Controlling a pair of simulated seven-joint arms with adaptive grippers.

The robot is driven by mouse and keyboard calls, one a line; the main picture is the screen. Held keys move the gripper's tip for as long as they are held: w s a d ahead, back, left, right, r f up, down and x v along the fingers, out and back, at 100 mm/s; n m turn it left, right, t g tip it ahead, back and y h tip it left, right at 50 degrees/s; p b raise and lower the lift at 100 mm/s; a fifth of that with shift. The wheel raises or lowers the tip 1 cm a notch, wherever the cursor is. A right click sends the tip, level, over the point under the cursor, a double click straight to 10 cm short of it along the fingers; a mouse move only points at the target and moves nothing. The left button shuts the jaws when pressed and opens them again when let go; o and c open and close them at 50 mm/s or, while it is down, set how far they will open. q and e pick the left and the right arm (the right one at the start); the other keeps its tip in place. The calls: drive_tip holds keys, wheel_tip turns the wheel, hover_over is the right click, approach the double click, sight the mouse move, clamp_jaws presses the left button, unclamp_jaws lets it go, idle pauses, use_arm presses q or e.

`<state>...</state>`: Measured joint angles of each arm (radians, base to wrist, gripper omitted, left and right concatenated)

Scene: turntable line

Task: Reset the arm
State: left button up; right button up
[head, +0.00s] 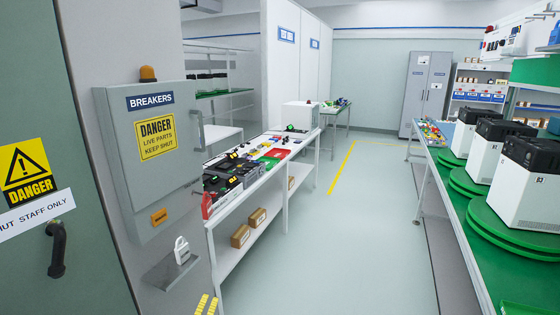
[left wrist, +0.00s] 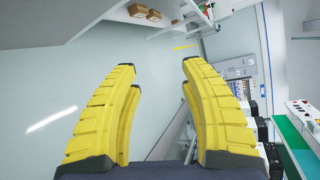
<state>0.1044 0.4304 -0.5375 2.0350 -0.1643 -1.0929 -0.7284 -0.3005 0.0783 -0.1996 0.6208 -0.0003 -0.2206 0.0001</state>
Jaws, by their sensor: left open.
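My left gripper (left wrist: 158,68) shows large in the left wrist view. Its two yellow ribbed fingers stand wide apart, with nothing between them but pale floor behind. In the head view the yellow tips of the left gripper (head: 207,304) show at the bottom edge, below the grey shelf bracket with the white padlock (head: 181,250). They look apart from the cabinet. The rest of the left arm is out of the picture. My right gripper is in neither view.
A grey breaker box (head: 150,150) with a handle hangs at the left, near the left gripper. A white bench (head: 225,213) with tools stands beyond it. A green-topped bench (head: 465,215) with white-and-black machines (head: 465,138) runs along the right. The floor (head: 340,250) between is clear.

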use_arm(q)
drive_tip(key=s+a+f+n+g+y, duration=0.1)
drive_tip(key=s+a+f+n+g, duration=0.3)
drive_tip(key=s, duration=0.7)
drive_tip(key=s+a+f+n+g+y, duration=0.1)
drive_tip(key=s+a+n+y, duration=0.15)
drive_tip(key=s+n, duration=0.55)
drive_tip(key=s+a+f+n+g+y, duration=0.1)
drive_tip(key=s+a+f+n+g, duration=0.2)
drive_tip(key=s, duration=1)
drive_tip(key=s+d+f+g+h, duration=0.1)
drive_tip(key=d+f+h, duration=0.15)
drive_tip(key=f, duration=1.35)
drive_tip(key=s+d+f+g+h, duration=0.1)
drive_tip(key=s+d+f, duration=0.15)
drive_tip(key=f, duration=1.35)
drive_tip(key=s+f+n+g+h, duration=0.1)
drive_tip(key=s+f+n+g, duration=0.1)
drive_tip(key=s+f, duration=1.7)
drive_tip(key=shift+s+d+f+n+g+h, duration=0.15)
drive_tip(key=shift+s+f+n+g+h, duration=0.15)
drive_tip(key=shift+s+n+g, duration=0.25)
drive_tip(key=shift+o, duration=0.4)
